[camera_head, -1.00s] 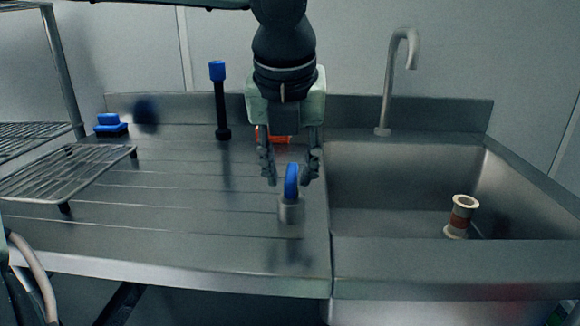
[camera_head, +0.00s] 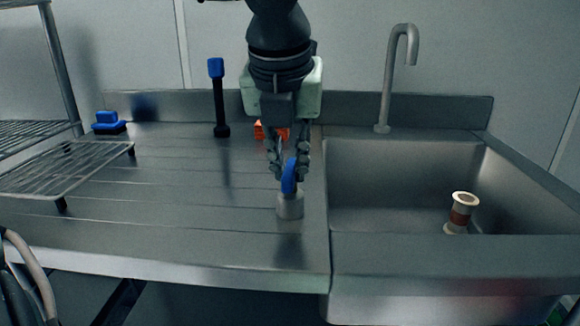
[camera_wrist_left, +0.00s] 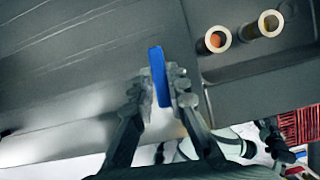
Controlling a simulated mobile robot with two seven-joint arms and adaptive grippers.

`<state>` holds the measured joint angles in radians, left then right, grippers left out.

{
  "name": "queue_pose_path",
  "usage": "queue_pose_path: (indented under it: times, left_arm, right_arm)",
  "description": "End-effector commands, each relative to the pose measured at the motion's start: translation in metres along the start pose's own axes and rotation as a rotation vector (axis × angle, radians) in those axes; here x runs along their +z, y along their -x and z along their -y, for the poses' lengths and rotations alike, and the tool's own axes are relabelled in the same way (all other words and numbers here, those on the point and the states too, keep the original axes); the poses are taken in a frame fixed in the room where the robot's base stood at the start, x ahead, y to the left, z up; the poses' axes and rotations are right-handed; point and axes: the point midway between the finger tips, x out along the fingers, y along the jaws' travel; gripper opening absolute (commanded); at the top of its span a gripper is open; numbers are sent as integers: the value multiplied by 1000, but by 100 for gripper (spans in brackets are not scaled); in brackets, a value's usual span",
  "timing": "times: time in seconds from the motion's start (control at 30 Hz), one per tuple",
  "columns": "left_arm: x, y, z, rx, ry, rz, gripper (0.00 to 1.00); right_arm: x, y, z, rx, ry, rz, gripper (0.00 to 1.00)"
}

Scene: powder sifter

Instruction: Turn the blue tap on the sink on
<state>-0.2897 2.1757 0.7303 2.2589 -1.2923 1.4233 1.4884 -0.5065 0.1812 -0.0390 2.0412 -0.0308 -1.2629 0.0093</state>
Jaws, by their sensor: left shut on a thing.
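The blue tap handle (camera_head: 289,178) stands on a short grey cylindrical base (camera_head: 290,206) on the steel counter, just left of the sink basin. My left gripper (camera_head: 288,172) comes down from above and is shut on the blue handle. In the left wrist view the blue handle (camera_wrist_left: 159,76) sits between the two fingers of my left gripper (camera_wrist_left: 160,92). The sink basin (camera_head: 385,185) is to the right, with a curved grey spout (camera_head: 387,80) rising behind it. My right gripper is not in view.
A cream and brown spool-shaped thing (camera_head: 460,212) stands in the basin. An orange object (camera_head: 262,130) lies behind the gripper. A black post with a blue top (camera_head: 219,98), a blue and black item (camera_head: 108,122) and a wire rack (camera_head: 70,168) are to the left.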

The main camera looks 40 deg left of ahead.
Motion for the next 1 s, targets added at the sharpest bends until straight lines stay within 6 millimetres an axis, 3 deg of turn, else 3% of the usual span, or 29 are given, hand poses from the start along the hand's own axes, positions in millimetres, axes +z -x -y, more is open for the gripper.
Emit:
queue_pose_path:
  times: [0.5, 0.7, 1.0]
  left_arm:
    - [0, -2, -3, -169, -396, 0, 0]
    - [1, -1, -4, -239, -566, -1, 0]
    - [1, -1, -5, -321, -767, -4, 0]
  right_arm:
    - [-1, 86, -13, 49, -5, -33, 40]
    - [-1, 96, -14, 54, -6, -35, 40]
    - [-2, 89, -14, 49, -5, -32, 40]
